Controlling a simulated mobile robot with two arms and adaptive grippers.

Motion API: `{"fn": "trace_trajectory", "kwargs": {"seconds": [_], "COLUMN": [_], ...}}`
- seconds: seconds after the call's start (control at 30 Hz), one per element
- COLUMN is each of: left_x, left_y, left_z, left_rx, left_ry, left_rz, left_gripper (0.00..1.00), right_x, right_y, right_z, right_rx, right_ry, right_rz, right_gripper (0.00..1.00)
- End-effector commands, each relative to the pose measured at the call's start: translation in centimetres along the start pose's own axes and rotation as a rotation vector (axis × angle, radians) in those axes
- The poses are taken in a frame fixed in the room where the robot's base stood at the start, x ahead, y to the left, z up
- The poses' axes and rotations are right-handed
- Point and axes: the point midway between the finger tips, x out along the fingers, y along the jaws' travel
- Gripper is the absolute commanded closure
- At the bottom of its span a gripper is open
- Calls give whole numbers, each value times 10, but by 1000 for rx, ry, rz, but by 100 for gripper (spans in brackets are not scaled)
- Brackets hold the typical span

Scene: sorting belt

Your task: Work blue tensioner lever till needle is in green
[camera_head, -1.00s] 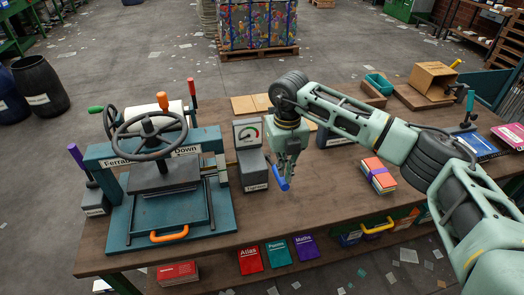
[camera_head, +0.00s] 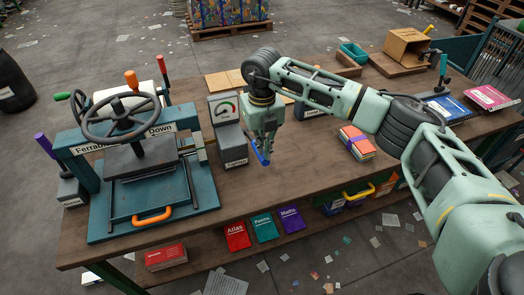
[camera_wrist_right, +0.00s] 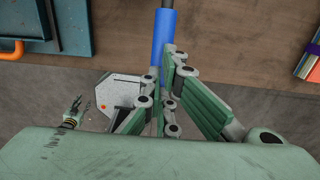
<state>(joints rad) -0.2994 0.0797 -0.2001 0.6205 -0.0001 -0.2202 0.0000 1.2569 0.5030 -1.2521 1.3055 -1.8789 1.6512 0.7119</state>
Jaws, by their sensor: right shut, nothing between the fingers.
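In the right wrist view the blue grip (camera_wrist_right: 163,45) stands on a dark rod, right beside the fingers of my right gripper (camera_wrist_right: 172,70). The fingers are shut with nothing between them; whether they touch the lever is unclear. My left gripper does not show in the head view.
The teal press (camera_head: 150,205) with its handwheel (camera_head: 122,117) stands left of the box. A strapped book stack (camera_head: 357,143) lies right of my gripper. Red, teal and purple books lie below the table's front edge. Bare tabletop (camera_head: 300,165) lies between gripper and stack.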

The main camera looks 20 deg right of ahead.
Motion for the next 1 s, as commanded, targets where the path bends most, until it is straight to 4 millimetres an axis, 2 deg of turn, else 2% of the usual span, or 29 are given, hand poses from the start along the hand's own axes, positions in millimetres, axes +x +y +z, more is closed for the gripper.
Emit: {"fn": "trace_trajectory", "kwargs": {"seconds": [1.0], "left_x": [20], "left_y": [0], "left_z": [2], "left_rx": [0], "left_ry": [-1], "left_rz": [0], "left_gripper": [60], "right_x": [27], "right_y": [0], "right_z": [0], "right_rx": [0], "right_ry": [0], "right_rz": [0], "right_gripper": [100]}}
